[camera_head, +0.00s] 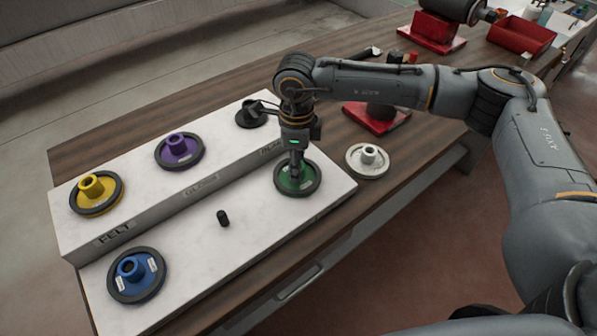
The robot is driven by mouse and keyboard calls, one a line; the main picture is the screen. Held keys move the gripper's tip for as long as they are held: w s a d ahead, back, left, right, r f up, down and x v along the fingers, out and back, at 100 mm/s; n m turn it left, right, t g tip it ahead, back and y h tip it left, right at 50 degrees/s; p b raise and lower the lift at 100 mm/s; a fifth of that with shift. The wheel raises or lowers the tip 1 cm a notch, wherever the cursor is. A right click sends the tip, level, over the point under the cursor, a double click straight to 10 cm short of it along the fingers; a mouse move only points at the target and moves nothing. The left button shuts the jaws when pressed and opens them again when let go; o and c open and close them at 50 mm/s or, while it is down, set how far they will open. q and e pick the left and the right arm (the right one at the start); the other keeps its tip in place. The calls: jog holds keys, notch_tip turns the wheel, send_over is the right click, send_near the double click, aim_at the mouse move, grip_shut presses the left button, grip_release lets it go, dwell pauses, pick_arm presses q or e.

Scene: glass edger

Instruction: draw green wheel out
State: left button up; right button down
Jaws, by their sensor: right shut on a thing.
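The green wheel (310,181) lies flat at the right end of the front, lower step of the white stepped stand (262,241). It has a dark rim. My right gripper (296,180) points down over the wheel's middle and is shut on its hub, which the fingers mostly hide. I cannot tell whether the wheel touches the step. My left gripper is not in view.
A blue wheel (148,279) and a bare black peg (223,218) share the front step. Yellow (103,201), purple (187,160) and black (243,118) wheels are on the back step. A white wheel (375,169) lies on the wooden table (425,148) close by, right of the stand.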

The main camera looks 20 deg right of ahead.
jog(key=shift+r, duration=0.65)
jog(key=shift+r, duration=0.1)
dwell(0.4)
jog(key=shift+r+p, duration=1.45)
jog(key=shift+r, duration=1.35)
jog(key=shift+r+p, duration=0.75)
jog(key=shift+r, duration=1.25)
